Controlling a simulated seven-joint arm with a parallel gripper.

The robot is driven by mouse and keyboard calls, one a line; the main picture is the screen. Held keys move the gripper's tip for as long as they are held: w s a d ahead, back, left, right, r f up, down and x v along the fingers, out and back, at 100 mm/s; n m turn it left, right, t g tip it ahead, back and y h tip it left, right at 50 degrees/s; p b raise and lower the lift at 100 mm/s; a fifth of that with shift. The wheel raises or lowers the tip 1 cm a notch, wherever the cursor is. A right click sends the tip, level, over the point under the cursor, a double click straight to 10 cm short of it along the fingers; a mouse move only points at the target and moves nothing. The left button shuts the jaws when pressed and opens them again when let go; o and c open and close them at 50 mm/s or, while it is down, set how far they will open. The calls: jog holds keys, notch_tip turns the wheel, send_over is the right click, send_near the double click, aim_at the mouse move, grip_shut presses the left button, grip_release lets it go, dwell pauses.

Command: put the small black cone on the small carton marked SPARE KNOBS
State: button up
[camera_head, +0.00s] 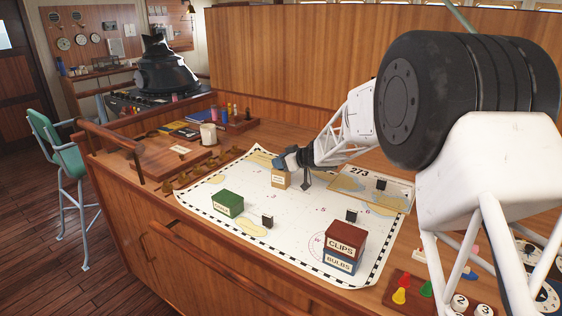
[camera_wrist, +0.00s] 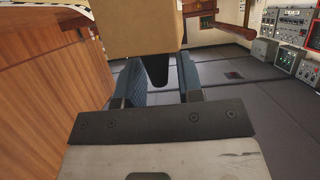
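The small tan carton (camera_head: 279,182) stands on the chart under my gripper; its label is too small to read. It shows large at the top of the wrist view (camera_wrist: 138,25). A small black cone (camera_wrist: 156,68) shows against the carton in the wrist view, narrowing toward my gripper's base, and seems to stand on the carton. In the head view the cone is hidden by my fingers. My gripper (camera_head: 279,162) has its two blue fingers (camera_wrist: 163,78) apart, one either side of the cone. A gap seems to show beside the cone, on the right.
The chart (camera_head: 305,228) also bears a green box (camera_head: 228,204), a red CLIPS box (camera_head: 346,241) on a blue BULBS box (camera_head: 341,263), and small black blocks (camera_head: 267,222). Coloured pieces (camera_head: 399,295) stand at the right front. A white cup (camera_head: 208,134) is behind left.

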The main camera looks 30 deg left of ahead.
jog(key=shift+o, duration=0.9)
jog(key=shift+r, duration=0.1)
jog(key=shift+d+r, duration=0.1)
jog(key=v, duration=1.1)
jog(key=shift+d, duration=0.4)
jog(key=shift+r, duration=0.1)
